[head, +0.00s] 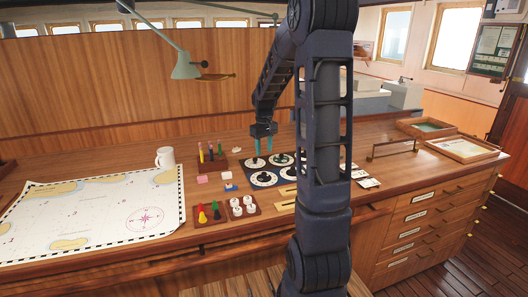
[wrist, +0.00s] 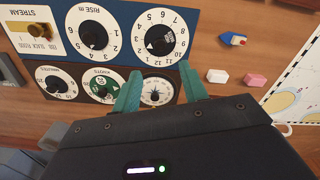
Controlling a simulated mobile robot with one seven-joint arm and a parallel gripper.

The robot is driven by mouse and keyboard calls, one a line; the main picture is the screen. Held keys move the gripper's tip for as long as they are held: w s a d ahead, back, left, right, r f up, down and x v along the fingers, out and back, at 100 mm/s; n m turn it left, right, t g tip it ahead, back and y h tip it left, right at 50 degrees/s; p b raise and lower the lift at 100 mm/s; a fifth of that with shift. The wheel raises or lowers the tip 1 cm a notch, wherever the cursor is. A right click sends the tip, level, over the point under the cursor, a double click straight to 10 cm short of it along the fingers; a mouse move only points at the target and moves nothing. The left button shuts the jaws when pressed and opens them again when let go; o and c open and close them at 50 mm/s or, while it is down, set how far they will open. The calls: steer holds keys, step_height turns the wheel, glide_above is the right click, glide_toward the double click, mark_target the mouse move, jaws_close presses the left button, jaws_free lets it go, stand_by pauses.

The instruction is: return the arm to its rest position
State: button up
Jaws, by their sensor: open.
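My arm rises in front of the chart desk in the head view and bends down toward the desk. My gripper (head: 262,146) hangs above the panel of dials (head: 264,179), with its teal fingers pointing down. In the wrist view my gripper (wrist: 160,92) shows two teal fingers spread apart with nothing between them. Beneath them lies the panel (wrist: 205,20) of white-faced dials with black and green knobs. My arm hides the panel's right part in the head view.
A chart (head: 95,218) covers the desk's left side, with a white mug (head: 165,158) behind it. A lamp (head: 186,66) overhangs the desk. Trays (head: 463,150) lie at right.

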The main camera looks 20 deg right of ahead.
stand_by(0.3)
steer(key=s+a+r+m+t, duration=0.2)
steer(key=s+a+r, duration=0.1)
steer(key=s+r, duration=0.9)
steer(key=s+a+m+t, duration=0.1)
steer(key=s+t, duration=0.1)
steer(key=s, duration=1.5)
steer(key=shift+s+f+m+t, duration=0.15)
steer(key=shift+s+m+t, duration=0.15)
steer(key=shift+m, duration=0.1)
